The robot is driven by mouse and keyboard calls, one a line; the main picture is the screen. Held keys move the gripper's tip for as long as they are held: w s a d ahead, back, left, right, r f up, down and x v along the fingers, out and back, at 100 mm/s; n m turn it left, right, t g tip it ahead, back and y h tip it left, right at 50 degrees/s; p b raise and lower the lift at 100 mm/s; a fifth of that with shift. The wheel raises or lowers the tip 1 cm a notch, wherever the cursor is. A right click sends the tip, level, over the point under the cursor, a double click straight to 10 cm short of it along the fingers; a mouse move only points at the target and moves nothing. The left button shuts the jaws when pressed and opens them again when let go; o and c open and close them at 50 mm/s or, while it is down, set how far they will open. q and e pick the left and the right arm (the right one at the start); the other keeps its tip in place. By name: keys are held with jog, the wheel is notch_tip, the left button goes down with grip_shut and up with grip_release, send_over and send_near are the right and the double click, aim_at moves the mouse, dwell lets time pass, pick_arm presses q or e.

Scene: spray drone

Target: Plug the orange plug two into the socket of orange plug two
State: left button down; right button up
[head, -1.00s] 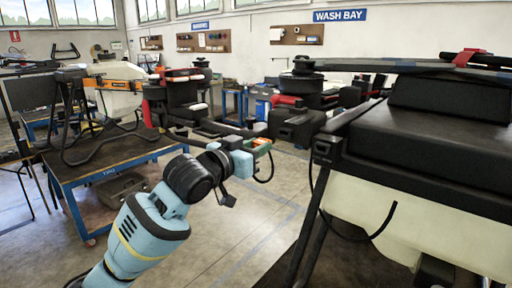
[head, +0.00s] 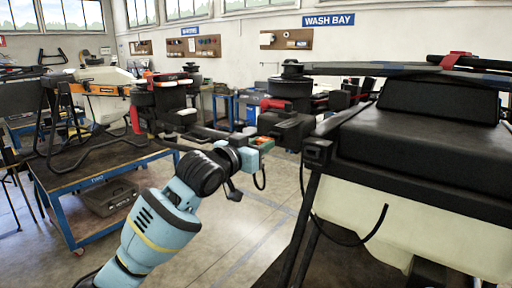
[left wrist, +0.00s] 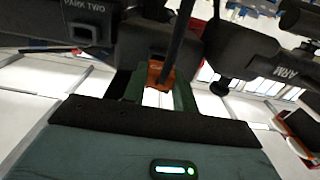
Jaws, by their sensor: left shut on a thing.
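My left gripper (head: 262,146) reaches in from the left, at the middle of the head view. It is shut on the orange plug two (left wrist: 157,73), which shows between its fingers in the left wrist view. A black cable runs up from the plug there; a dark cable loop also hangs below the gripper in the head view. A dark block marked PARK TWO (left wrist: 82,32) is at upper left in the left wrist view, apart from the plug. I cannot make out the socket of orange plug two in either view. My right gripper is not in view.
A large drone with a black top and white tank (head: 400,215) fills the right side, with a hanging black cable (head: 365,238). A blue-framed cart (head: 88,178) stands left, with black legs resting on it. Open floor (head: 235,225) lies between.

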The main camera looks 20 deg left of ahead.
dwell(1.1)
pick_arm(q)
jog(key=shift+x, duration=1.35)
dwell(1.1)
jog(key=c, duration=1)
grip_release()
jog(key=shift+c, duration=0.2)
jog(key=v, duration=0.8)
jog(key=shift+w, duration=0.1)
